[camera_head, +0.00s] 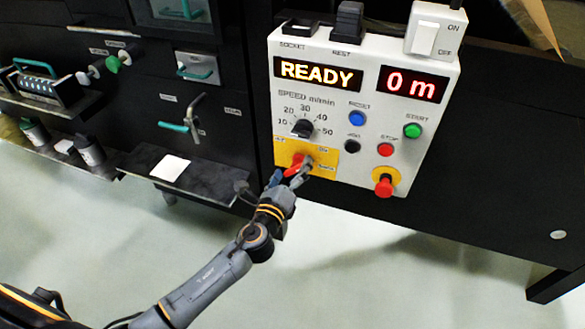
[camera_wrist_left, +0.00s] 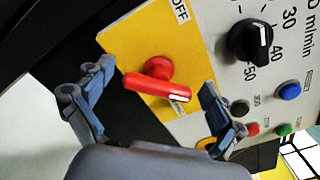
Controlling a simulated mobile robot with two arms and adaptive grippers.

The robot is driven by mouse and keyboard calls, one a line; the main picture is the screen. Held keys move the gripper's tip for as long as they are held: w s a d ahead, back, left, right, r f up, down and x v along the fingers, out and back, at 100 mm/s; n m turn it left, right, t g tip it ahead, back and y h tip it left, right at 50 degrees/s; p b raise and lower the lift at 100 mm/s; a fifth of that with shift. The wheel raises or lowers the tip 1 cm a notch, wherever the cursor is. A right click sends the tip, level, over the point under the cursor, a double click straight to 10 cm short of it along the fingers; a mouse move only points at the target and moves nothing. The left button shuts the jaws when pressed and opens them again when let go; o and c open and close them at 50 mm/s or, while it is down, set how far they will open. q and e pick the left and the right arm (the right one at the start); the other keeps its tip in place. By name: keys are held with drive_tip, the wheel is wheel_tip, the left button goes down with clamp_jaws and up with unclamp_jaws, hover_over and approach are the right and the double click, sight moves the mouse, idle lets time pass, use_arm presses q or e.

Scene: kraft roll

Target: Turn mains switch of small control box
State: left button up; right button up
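The small control box (camera_head: 345,120) is a white panel with a lit READY display and a 0 m display. Its mains switch (camera_head: 297,161) is a red rotary handle on a yellow plate at the lower left. In the left wrist view the red handle (camera_wrist_left: 158,84) has a white mark at one end, and an OFF label is on the plate. My left gripper (camera_head: 290,173) is at the switch, partly covering it in the head view. In the wrist view its fingers are spread on either side of the handle, with visible gaps. My right gripper is not in view.
Beside the switch are a black speed knob (camera_head: 303,128), a blue button (camera_head: 357,118) and a red mushroom button (camera_head: 384,185). A white ON/OFF rocker (camera_head: 426,38) sits at the top right. Black cabinets with handles and a shelf (camera_head: 190,180) stand left.

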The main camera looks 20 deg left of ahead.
use_arm(q)
drive_tip(key=c, duration=1)
drive_tip(key=shift+c, duration=0.2)
